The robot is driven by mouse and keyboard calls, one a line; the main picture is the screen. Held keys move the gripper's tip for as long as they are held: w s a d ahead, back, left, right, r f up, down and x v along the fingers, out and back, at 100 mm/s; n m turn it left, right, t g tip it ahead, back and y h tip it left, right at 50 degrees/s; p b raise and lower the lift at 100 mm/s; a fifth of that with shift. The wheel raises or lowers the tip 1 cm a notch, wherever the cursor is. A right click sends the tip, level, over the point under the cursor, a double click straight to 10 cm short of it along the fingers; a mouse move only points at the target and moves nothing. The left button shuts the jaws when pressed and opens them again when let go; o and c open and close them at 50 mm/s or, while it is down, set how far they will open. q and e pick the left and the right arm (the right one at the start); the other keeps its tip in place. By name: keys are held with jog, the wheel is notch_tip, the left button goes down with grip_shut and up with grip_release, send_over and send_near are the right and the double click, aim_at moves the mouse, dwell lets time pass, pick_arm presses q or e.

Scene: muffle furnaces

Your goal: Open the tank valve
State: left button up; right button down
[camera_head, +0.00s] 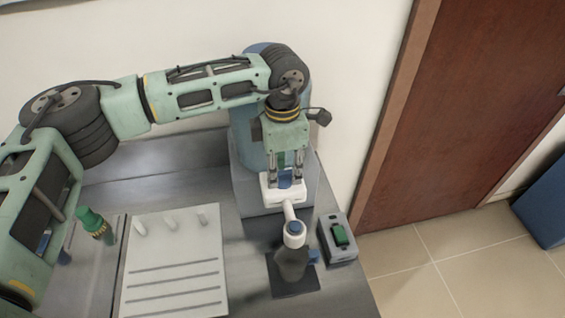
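The tank (246,150) is a blue-grey upright cylinder at the back, partly hidden behind my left arm. A white fitting with a blue part (286,178), which looks like the valve, sits in front of it. My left gripper (287,171) points down at this fitting, with one finger on each side of the blue part. The fingers are apart, but I cannot tell whether they press on it. My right gripper is not in view.
A dark round device with a white, blue-capped top (292,262) stands in front of the fitting. A grey box with a green switch (340,236) is to its right. A slotted white rack (175,285) and a green-topped item (93,222) are at left. A brown door (470,100) is at right.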

pick_arm(q)
grip_shut()
dwell(0.3)
jog(key=shift+f+b, duration=0.15)
jog(key=shift+b, duration=0.35)
jog(key=m+b, duration=0.3)
jog(key=b, duration=0.1)
jog(key=shift+f+b, duration=0.1)
jog(key=shift+b, duration=0.3)
jog(key=shift+r+m+b, duration=0.25)
jog(key=shift+m+b, duration=1)
jog(key=shift+m, duration=0.15)
jog(key=shift+r, duration=0.1)
